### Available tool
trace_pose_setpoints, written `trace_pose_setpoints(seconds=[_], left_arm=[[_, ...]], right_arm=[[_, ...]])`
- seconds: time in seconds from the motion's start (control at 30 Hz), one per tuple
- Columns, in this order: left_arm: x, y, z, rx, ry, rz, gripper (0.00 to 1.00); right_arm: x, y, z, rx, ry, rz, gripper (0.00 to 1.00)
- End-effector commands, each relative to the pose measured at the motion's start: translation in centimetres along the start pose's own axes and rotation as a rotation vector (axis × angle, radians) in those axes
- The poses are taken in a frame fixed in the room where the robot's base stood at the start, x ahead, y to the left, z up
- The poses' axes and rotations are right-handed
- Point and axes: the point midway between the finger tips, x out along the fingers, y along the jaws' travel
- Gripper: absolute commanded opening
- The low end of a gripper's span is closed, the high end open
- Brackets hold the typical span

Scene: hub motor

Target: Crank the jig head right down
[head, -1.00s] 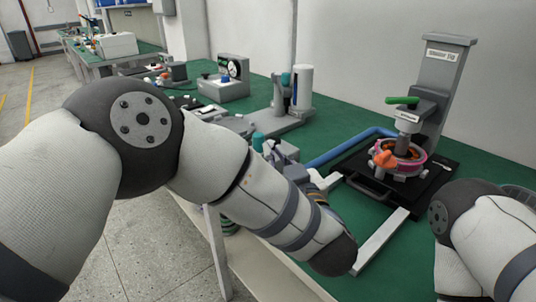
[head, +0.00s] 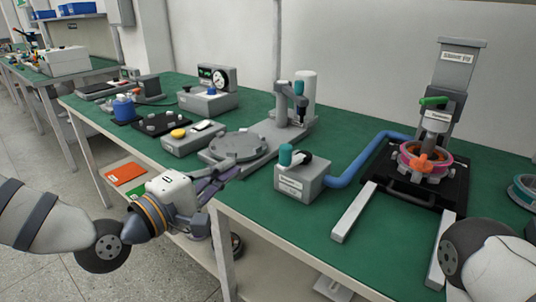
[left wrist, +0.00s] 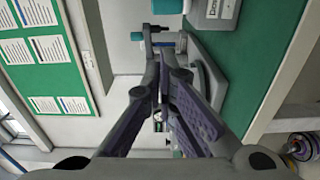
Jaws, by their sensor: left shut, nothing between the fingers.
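The jig (head: 453,75) stands at the back right of the green bench, a grey column with a label. Its head (head: 437,120) carries a green crank handle (head: 433,101) pointing left. Below the head sits a pink ring-shaped hub (head: 410,160) with an orange knob in front, on a black base plate (head: 392,185). Whether the head touches the hub is unclear. My left gripper (head: 222,183) is shut and empty, at the bench's front edge, far left of the jig. Its fingers (left wrist: 163,88) also show in the left wrist view. My right gripper is out of view.
A grey box (head: 300,183) with a teal knob and a blue hose (head: 355,165) lie between my left gripper and the jig. A grey press stand (head: 290,110) is behind. Two pale rails (head: 354,212) reach forward from the jig. My right arm is at bottom right.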

Motion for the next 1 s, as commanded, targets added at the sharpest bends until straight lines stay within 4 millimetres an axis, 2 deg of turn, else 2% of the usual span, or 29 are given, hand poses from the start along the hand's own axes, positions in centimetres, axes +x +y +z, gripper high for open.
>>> trace_pose_setpoints(seconds=[0.4, 0.5, 0.67, 1.0], left_arm=[[9.1, -0.2, 0.1, 0.002, 0.001, 0.000, 0.00], [9.2, 0.4, 2.1, 0.004, -0.002, 0.004, 0.00], [9.7, 0.5, 3.6, 0.004, -0.001, 0.007, 0.00], [9.7, 0.1, 3.9, 0.003, 0.002, 0.003, 0.00]], right_arm=[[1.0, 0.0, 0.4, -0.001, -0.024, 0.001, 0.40], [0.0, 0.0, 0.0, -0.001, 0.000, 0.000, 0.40], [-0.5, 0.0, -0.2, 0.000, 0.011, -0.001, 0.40], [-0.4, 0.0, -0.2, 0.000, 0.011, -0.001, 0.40]])
